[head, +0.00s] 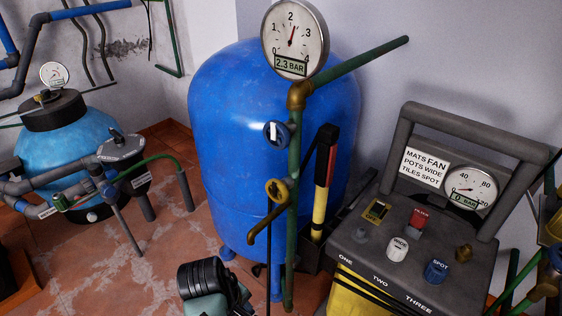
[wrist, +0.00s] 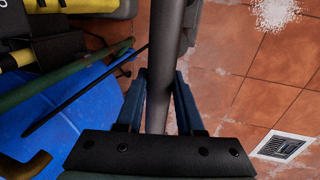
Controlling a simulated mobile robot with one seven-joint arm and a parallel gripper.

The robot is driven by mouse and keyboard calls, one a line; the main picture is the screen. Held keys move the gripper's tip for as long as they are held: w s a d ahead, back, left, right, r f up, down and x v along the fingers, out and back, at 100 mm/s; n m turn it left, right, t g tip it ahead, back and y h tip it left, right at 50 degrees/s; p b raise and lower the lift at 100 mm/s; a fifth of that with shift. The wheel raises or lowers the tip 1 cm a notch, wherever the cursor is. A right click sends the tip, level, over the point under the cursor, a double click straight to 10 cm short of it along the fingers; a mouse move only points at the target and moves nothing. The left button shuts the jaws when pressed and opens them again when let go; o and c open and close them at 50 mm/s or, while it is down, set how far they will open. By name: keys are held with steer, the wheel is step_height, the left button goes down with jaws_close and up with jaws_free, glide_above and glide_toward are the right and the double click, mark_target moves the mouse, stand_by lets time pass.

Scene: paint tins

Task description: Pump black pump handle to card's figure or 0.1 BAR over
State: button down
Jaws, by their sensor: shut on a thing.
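In the wrist view my gripper (wrist: 160,115) is shut around a dark grey-black bar, which I take to be the black pump handle (wrist: 166,60). The bar runs up between the two blue-grey fingers to the top edge. In the head view a dark ribbed part of my arm shows at the bottom; fingers and handle are out of sight there. A round gauge (head: 295,38) stands before the blue tank (head: 222,130). Its needle points a little past 2 and its plate reads 2.3 BAR. I see no card with a target figure.
A grey console (head: 400,215) at the right carries a 0 BAR gauge (head: 470,190) and a white card (head: 425,165) with words only. A green pipe (head: 292,170) with valves stands before the tank. Tiled floor (wrist: 240,70) lies open right of the bar, with a drain grate (wrist: 283,146).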

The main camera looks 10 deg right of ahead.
step_height(320, 180, down, 3)
steer(key=shift+s+r, duration=0.1)
steer(key=shift+r, duration=0.15)
stand_by(0.7)
stand_by(2.0)
stand_by(0.7)
steer(key=v, duration=0.4)
steer(key=w+d+v, duration=0.1)
steer(key=v, duration=0.3)
steer(key=w+d+v, duration=0.1)
steer(key=v, duration=0.3)
steer(key=shift+r, duration=0.6)
steer(key=x, duration=0.4)
steer(key=s+a+x, duration=0.1)
steer(key=x, duration=0.3)
steer(key=s+a+x, duration=0.1)
steer(key=x, duration=0.3)
steer(key=shift+f, duration=0.7)
steer(key=shift+r, duration=0.15)
